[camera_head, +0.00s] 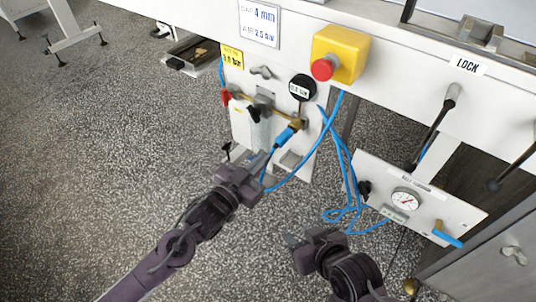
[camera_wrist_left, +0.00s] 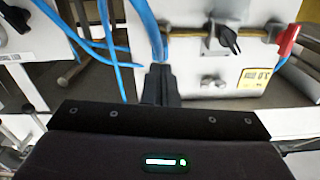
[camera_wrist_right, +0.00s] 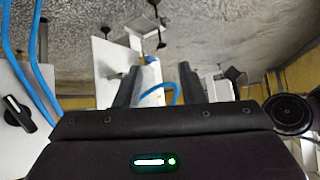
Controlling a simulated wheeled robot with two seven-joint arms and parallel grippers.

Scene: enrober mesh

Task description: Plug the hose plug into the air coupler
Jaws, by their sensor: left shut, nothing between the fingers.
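The hose plug (camera_head: 284,138) is a blue sleeve on the end of a blue hose, in the head view. Its upper end meets the brass air coupler (camera_head: 298,124) on the white panel; I cannot tell how deeply it is seated. My left gripper (camera_head: 264,158) is just below and left of the plug. Its fingers (camera_wrist_left: 161,83) are shut together and empty, with a blue hose (camera_wrist_left: 148,30) passing behind their tips in the left wrist view. My right gripper (camera_head: 302,241) is lower, away from the panel. Its fingers (camera_wrist_right: 157,85) are apart and empty.
Blue hose (camera_head: 345,160) hangs in loops between the coupler panel and a gauge panel (camera_head: 420,200). A yellow box with a red button (camera_head: 325,68), a black round knob (camera_head: 302,87) and a lever (camera_head: 435,125) are nearby. The speckled floor (camera_head: 120,150) is open at the left.

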